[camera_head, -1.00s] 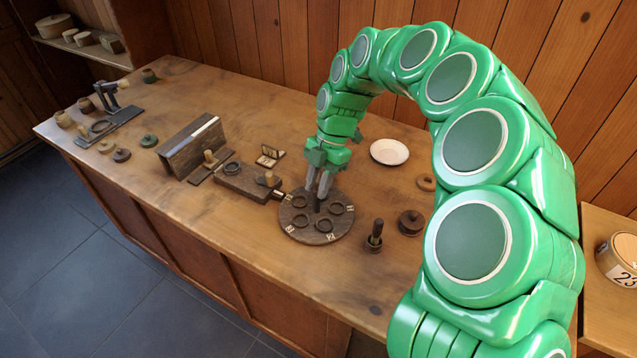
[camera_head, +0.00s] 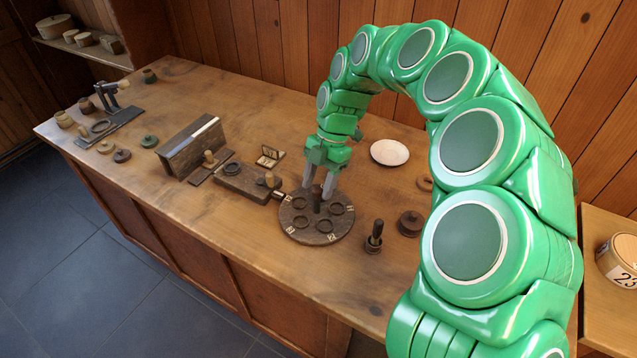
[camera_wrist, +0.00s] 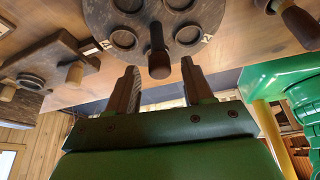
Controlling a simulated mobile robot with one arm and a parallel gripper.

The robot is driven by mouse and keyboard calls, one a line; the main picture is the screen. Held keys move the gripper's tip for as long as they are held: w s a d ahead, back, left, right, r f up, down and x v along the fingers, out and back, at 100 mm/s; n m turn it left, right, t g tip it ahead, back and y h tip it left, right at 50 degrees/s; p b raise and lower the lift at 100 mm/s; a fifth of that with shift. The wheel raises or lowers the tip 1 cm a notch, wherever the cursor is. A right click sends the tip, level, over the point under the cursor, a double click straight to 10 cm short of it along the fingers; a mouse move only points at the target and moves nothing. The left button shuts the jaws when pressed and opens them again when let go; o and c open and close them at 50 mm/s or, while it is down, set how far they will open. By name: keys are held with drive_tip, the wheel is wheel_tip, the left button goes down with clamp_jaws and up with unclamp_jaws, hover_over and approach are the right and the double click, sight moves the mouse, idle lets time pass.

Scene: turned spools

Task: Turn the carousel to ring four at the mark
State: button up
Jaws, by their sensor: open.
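The carousel (camera_head: 345,223) is a round dark wooden disc on the bench with several raised rings and pale number marks on its edge. In the wrist view the disc (camera_wrist: 151,14) is at the top, and the post (camera_wrist: 158,58) points towards me. My gripper (camera_head: 317,187) is open and empty at the post's upper end; its two fingers (camera_wrist: 158,76) lie either side of the post's line, apart from it.
A dark wooden block (camera_head: 240,182) with a pale pointer lies left of the carousel. A white plate (camera_head: 389,152) lies behind. The front bench strip is clear.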

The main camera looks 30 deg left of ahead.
drive_tip(key=v, duration=0.7)
drive_tip(key=shift+r, duration=0.15)
drive_tip(key=shift+w, duration=0.1)
drive_tip(key=shift+d, duration=0.1)
drive_tip(key=s+d+r+m+t, duration=0.1)
drive_tip(key=s+d+r+m, duration=0.2)
drive_tip(key=d+m, duration=0.35)
drive_tip(key=s+d+r+m, duration=0.3)
drive_tip(key=d+r+m, duration=0.1)
drive_tip(key=d, duration=0.5)
drive_tip(key=s+d+r+m+t, duration=0.1)
drive_tip(key=s+d+r+m, duration=0.2)
drive_tip(key=d+m, duration=0.35)
drive_tip(key=s+d+f+m, duration=0.2)
drive_tip(key=s+d+m, duration=0.6)
drive_tip(key=d, duration=0.2)
drive_tip(key=s+d+f+m, duration=0.3)
drive_tip(key=s+d+m, duration=0.6)
drive_tip(key=d, duration=0.2)
drive_tip(key=shift+s+d+t+h, duration=0.15)
drive_tip(key=shift+s+t+h, duration=0.15)
